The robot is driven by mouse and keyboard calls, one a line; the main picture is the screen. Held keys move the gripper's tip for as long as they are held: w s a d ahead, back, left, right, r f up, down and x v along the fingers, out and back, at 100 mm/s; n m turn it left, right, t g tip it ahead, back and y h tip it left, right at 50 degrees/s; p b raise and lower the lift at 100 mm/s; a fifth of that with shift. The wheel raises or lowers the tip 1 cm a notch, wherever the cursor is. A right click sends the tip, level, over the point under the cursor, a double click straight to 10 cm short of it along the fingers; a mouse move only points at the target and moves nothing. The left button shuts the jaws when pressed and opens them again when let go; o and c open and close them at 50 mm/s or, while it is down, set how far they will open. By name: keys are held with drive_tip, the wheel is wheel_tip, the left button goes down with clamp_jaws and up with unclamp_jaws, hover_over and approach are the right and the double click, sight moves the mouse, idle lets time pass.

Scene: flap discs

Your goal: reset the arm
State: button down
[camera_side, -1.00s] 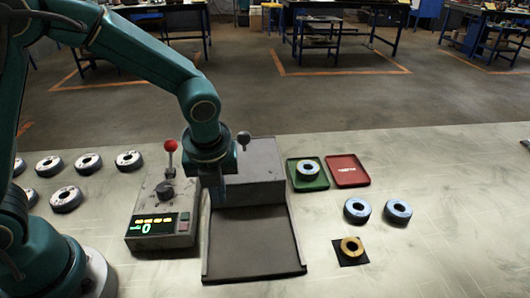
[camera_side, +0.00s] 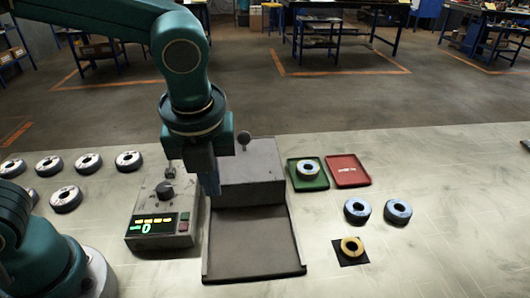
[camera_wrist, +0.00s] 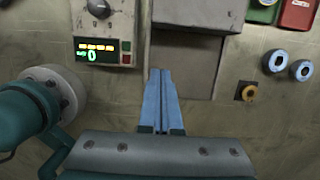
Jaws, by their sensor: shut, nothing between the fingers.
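My gripper (camera_side: 209,184) hangs pointing down in front of the grey box of the machine in the side view. In the wrist view its two blue fingers (camera_wrist: 160,74) are together with nothing between them. The control box (camera_side: 163,213) with a lever and a lit display stands just left of the gripper in the side view. The grey machine with its flat tray (camera_side: 252,272) lies behind and below the gripper. The red lever knob seen earlier is hidden behind my arm.
Several flap discs (camera_side: 66,199) lie at the left. A green tray (camera_side: 303,184) holds one disc (camera_side: 307,167); a red tray (camera_side: 347,180) is empty. Two blue discs (camera_side: 397,212) and a yellow disc (camera_side: 351,246) on a black square lie right. The front right bench is clear.

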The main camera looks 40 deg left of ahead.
drive_tip(key=s+a+r+n+t+h, duration=0.1)
drive_tip(key=s+a+r+n+t, duration=0.1)
drive_tip(key=s+a+r+n, duration=0.35)
drive_tip(key=shift+s+a+f+n+t+h, duration=0.15)
drive_tip(key=shift+s+a+f+n+t, duration=0.2)
drive_tip(key=shift+n, duration=3.25)
drive_tip(key=shift+s+a+f+n+t+h, duration=0.15)
drive_tip(key=shift+s+f+n, duration=0.3)
drive_tip(key=shift+n, duration=3.1)
drive_tip(key=shift+s+a+f+n+t+h, duration=0.2)
drive_tip(key=shift+s+f+n+t, duration=0.2)
drive_tip(key=shift+n, duration=3.2)
